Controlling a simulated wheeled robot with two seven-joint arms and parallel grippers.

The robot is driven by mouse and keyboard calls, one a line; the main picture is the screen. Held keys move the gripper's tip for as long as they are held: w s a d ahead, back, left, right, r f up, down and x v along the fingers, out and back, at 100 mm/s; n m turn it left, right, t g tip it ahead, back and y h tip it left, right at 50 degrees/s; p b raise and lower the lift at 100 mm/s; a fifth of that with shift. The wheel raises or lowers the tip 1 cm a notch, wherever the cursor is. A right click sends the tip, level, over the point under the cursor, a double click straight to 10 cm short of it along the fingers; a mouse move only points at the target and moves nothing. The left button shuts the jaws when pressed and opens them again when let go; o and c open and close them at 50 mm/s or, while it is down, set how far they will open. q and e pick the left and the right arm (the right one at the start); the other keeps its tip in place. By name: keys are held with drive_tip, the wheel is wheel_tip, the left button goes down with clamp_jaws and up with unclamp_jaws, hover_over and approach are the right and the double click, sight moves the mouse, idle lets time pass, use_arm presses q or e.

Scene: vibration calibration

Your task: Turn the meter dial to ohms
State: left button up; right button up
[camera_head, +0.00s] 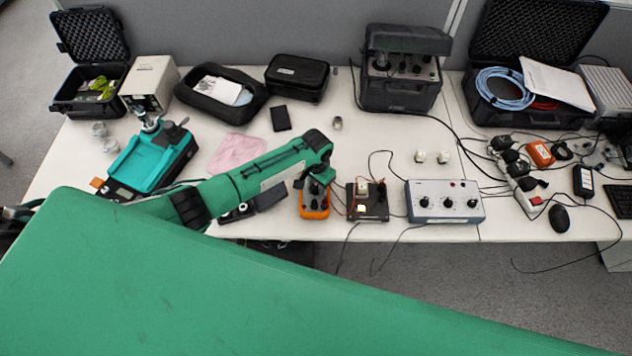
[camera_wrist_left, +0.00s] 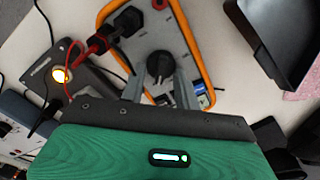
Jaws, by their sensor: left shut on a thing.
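The orange-edged meter (camera_head: 313,212) lies near the front edge of the table, left of a small dark board. In the left wrist view, the meter (camera_wrist_left: 190,27) shows a grey face and a black round dial (camera_wrist_left: 162,65). My left gripper (camera_head: 318,186) reaches down over the meter. In the wrist view, the fingers of my left gripper (camera_wrist_left: 159,80) are on either side of the dial, shut on it. The setting that the dial points to cannot be read. A black plug and a red plug (camera_wrist_left: 98,43) sit at the meter's end. My right gripper is not in view.
A dark board (camera_head: 368,208) with red wires and a grey control box (camera_head: 446,211) stand right of the meter. A dark device (camera_head: 268,197) lies to its left, near a pink cloth (camera_head: 236,152). Cables hang over the front edge.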

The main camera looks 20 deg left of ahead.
sight(317, 185)
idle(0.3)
use_arm(q)
drive_tip(key=o, duration=1)
drive_tip(key=shift+r, duration=0.15)
wheel_tip(317, 185, up, 14)
drive_tip(key=b, duration=0.2)
drive_tip(key=shift+f+b, duration=0.2)
drive_tip(key=shift+b, duration=0.15)
drive_tip(key=shift+d, duration=0.1)
